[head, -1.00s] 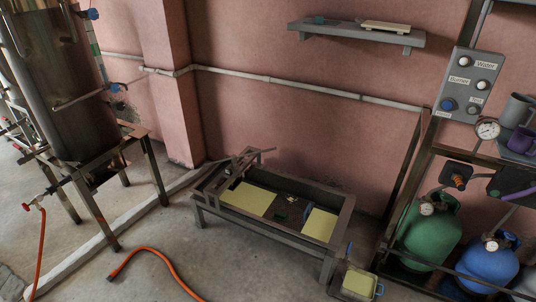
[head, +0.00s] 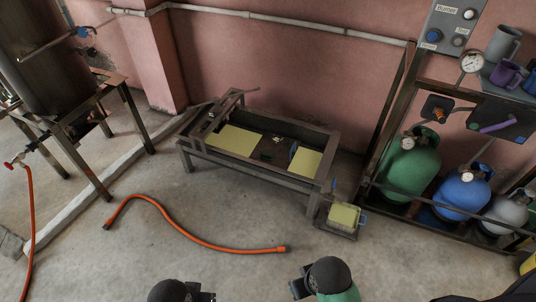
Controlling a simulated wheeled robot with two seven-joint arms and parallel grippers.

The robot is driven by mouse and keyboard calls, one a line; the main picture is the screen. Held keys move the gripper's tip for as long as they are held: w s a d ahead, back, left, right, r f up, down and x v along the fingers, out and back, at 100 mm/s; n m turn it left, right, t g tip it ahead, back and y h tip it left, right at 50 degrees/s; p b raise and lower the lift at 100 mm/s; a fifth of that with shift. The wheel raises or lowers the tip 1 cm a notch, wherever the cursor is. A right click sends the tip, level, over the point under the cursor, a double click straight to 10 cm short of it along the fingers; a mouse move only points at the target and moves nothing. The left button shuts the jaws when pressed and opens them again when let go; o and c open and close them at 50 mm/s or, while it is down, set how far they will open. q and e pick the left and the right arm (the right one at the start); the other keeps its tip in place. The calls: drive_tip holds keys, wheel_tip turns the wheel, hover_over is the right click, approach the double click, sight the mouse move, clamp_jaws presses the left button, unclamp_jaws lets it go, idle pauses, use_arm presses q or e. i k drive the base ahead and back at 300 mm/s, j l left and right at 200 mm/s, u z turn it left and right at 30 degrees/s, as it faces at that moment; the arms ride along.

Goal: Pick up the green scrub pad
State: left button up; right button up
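A small dark green patch (head: 267,155), which may be the green scrub pad, lies on the brown middle part inside the metal trough table (head: 240,165). It is too small to make out clearly. Dark rounded parts of my two arms show at the bottom edge, one left of centre and one right of centre, well short of the trough.
Pale yellow slabs (head: 235,139) lie in the trough. An orange hose (head: 195,238) lies across the floor in front of it. A small tray with a yellow block (head: 343,216) stands at its right. Gas cylinders (head: 409,167) stand in a rack farther right.

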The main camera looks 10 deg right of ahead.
sight(266, 155)
drive_tip(key=i+l, duration=0.9)
drive_tip(key=i+l+u, duration=0.1)
drive_tip(key=u, duration=0.3)
drive_tip(key=l+u, duration=0.1)
drive_tip(key=u, duration=0.3)
drive_tip(key=i+l+u, duration=0.15)
drive_tip(key=u, duration=0.25)
